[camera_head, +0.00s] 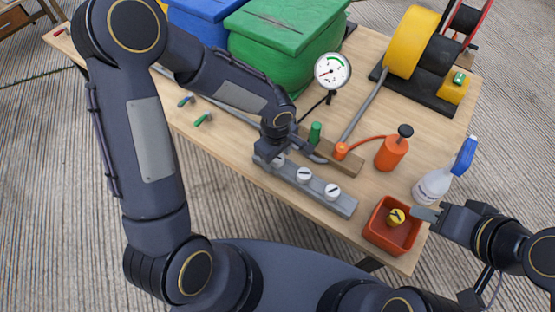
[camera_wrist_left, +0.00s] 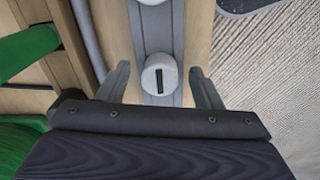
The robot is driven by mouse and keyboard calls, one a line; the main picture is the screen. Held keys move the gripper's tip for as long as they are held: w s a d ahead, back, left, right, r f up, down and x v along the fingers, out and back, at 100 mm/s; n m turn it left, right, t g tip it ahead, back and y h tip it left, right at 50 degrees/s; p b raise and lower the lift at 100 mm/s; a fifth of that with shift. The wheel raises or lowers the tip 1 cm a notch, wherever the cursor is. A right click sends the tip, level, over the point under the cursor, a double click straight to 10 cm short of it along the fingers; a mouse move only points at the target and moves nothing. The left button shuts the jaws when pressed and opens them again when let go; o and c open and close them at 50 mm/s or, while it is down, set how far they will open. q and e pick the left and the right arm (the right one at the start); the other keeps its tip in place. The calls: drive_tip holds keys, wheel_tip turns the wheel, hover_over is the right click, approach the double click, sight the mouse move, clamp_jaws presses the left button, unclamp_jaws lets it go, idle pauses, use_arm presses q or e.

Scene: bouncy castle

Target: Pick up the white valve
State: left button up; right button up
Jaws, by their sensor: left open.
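White round valves with dark slots sit in a row on a grey rail (camera_head: 318,189) at the table's front. They include a middle valve (camera_head: 304,174) and a right valve (camera_head: 332,190). My left gripper (camera_head: 272,155) is over the rail's left end and partly hides the valve there. In the left wrist view a white valve (camera_wrist_left: 159,78) lies between my open, empty fingers (camera_wrist_left: 160,82), with a gap on each side. My right gripper (camera_head: 428,213) is beside the red bin; its finger opening is not clear.
A red bin (camera_head: 372,238) holds a yellow knob (camera_head: 396,216). A spray bottle (camera_head: 440,180), an orange bottle (camera_head: 392,152) and a wooden block (camera_head: 345,165) with a green cylinder (camera_head: 315,132) stand near the rail. A gauge (camera_head: 332,70) stands behind.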

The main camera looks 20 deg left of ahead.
use_arm(q)
drive_tip(key=c, duration=1.1)
drive_tip(key=shift+r, duration=0.1)
